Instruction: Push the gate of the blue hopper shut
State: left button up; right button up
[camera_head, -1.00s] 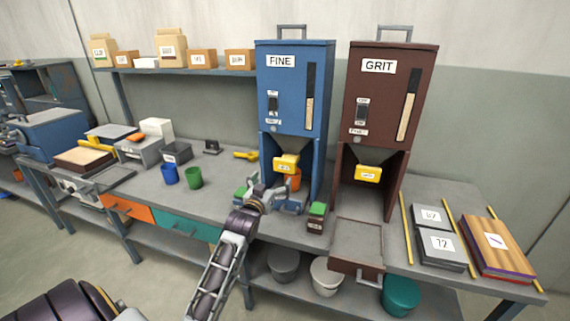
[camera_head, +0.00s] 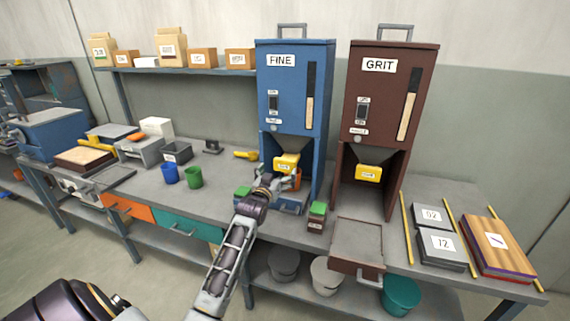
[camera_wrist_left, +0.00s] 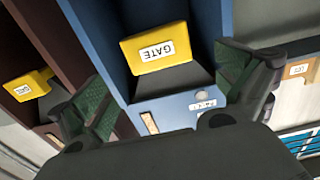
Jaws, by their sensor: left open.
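The blue hopper (camera_head: 290,88), labelled FINE, stands on the bench. Its yellow gate (camera_head: 286,162) sticks out below the funnel. In the left wrist view the gate (camera_wrist_left: 160,48), with its GATE label upside down, lies ahead between my spread fingers, and I see no clear contact. My left gripper (camera_head: 284,184) is open and empty, just in front of and below the gate. My right gripper is not in view.
The brown GRIT hopper (camera_head: 387,95) with its own yellow gate (camera_head: 368,172) stands to the right. A small green-topped block (camera_head: 317,215) stands between the hoppers' fronts. Blue (camera_head: 170,173) and green (camera_head: 194,177) cups stand left.

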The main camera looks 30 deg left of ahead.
aim_at(284, 164)
pick_arm(q)
jog(key=shift+x, duration=3.8)
jog(key=shift+w, duration=0.1)
